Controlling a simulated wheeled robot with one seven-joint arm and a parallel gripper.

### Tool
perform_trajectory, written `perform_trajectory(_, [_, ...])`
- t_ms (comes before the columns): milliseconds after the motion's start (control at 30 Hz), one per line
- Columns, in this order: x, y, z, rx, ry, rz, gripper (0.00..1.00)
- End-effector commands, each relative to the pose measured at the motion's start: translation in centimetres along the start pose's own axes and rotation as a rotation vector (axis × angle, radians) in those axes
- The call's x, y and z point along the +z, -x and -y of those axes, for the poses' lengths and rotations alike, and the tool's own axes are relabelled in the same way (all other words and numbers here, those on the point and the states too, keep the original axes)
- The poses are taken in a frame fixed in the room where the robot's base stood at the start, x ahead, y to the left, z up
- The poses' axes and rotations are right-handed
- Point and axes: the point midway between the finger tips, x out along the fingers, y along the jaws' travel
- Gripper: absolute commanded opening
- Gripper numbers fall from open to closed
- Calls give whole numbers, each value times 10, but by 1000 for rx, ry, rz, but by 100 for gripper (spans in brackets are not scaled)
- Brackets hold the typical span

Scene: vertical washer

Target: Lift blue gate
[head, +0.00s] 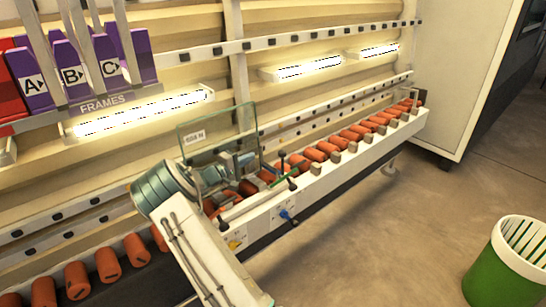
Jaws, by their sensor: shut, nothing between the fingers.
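A small blue lever or gate (288,215) sits on the white front panel of the roller conveyor, at the middle of the head view. It seems to point down and to the right, with a dark tip. My gripper (250,168) is above and behind it, over the orange rollers, apart from the blue part. It is shut and empty; its fingertips are small and partly lost among nearby parts. A clear plate (196,135) with a white label stands behind my wrist.
A yellow part (237,243) is on the same panel, left of the blue one. A green bar (285,179) with dark ends lies above. Orange rollers (352,135) run both ways. A green bin (505,265) stands at the right, with clear floor between.

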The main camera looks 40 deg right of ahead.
Motion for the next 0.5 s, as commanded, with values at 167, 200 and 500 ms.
perform_trajectory(167, [0, 0, -1, 0, 0, 1, 0])
perform_trajectory(200, [0, 0, -1, 0, 0, 1, 0])
perform_trajectory(500, [2, -24, 0, -1, 0, 5, 0])
